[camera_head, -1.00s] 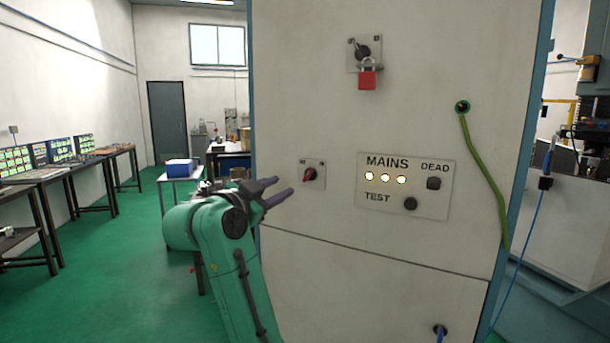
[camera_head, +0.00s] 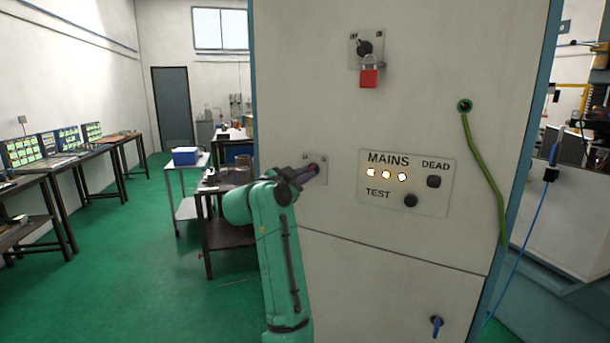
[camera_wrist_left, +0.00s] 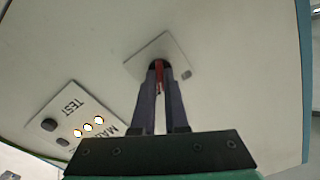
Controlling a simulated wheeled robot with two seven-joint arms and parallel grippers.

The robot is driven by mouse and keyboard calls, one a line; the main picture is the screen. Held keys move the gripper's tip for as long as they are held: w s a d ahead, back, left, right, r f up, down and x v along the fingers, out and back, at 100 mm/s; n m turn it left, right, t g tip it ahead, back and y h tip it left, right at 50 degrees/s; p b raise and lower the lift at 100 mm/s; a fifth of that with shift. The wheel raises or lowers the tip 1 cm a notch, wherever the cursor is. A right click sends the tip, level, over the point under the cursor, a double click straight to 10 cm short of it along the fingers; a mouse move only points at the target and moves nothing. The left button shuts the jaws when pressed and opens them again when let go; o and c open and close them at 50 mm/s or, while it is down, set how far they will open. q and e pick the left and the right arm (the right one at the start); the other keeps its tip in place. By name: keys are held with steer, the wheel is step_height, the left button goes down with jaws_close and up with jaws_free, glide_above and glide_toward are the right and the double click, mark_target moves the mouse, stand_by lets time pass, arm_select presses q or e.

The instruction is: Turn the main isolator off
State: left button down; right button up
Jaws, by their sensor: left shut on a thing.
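A rotary switch with a red handle sits on a small square plate (camera_head: 319,161) on the cabinet front, left of the MAINS panel. My left gripper (camera_head: 317,169) reaches it from the left and covers most of it in the head view. In the left wrist view, the red handle (camera_wrist_left: 159,76) stands between the two dark fingers, which are shut on it. The handle's exact angle is hard to tell. A second switch (camera_head: 364,47) higher up has a red padlock (camera_head: 370,77) hanging from it. My right gripper is not in view.
The MAINS panel (camera_head: 405,182) shows several lit lamps, a TEST button (camera_head: 410,200) and a DEAD indicator (camera_head: 433,181). A green cable (camera_head: 482,150) runs down the cabinet's right side. A dark table (camera_head: 222,236) and a trolley with a blue box (camera_head: 186,156) stand left of the cabinet.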

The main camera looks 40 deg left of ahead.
arm_select(q)
steer(key=shift+f+n, duration=0.1)
steer(key=shift+n, duration=0.3)
steer(key=shift+d+f+n+p, duration=0.1)
steer(key=shift+n+p, duration=1)
steer(key=shift+n, duration=4.5)
steer(key=c, duration=0.9)
jaws_free()
steer(key=shift+c, duration=0.2)
